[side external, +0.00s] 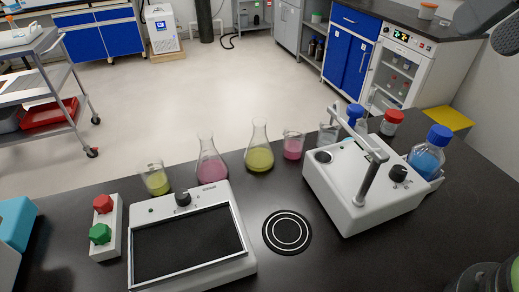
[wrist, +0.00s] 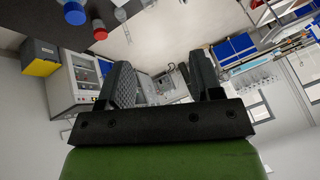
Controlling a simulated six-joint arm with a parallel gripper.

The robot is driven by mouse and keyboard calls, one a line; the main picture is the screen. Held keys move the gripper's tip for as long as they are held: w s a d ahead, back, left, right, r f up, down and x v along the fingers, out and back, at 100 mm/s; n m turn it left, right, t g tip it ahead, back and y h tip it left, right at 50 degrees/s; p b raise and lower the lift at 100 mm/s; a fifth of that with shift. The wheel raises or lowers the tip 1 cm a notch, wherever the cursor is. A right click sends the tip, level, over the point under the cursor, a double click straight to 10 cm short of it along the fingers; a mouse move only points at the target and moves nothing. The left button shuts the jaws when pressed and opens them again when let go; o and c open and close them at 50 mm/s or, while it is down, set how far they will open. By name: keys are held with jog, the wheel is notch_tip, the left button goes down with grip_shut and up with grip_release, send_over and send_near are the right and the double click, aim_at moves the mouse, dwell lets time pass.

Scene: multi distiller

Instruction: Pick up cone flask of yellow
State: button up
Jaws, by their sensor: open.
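The cone flask of yellow liquid (side external: 259,157) stands upright at the back of the black bench in the side view, between a cone flask of pink liquid (side external: 211,167) and a small beaker of pink liquid (side external: 293,148). A beaker of yellow-green liquid (side external: 156,181) stands further left. My gripper (wrist: 162,78) shows in the wrist view with its two dark fingers apart and nothing between them. The yellow flask cannot be made out in the wrist view, and the gap between gripper and flask cannot be judged.
A panelled device (side external: 191,243) and a red-and-green button box (side external: 104,229) lie in front of the flasks. A white stirrer with an upright frame (side external: 346,200) and a blue-capped bottle (side external: 428,155) stand right. A ringed circle (side external: 287,232) marks clear bench between the devices.

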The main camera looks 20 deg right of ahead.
jog(key=w+a+f+n+g, duration=0.1)
jog(key=w+a, duration=0.2)
jog(key=w, duration=0.4)
jog(key=n+h, duration=0.2)
send_over(260, 143)
jog(key=s+d, duration=0.2)
jog(key=s, duration=0.1)
notch_tip(260, 143, down, 14)
jog(key=a+x, duration=0.1)
jog(key=x, duration=1)
jog(key=shift+a+g, duration=0.3)
grip_shut()
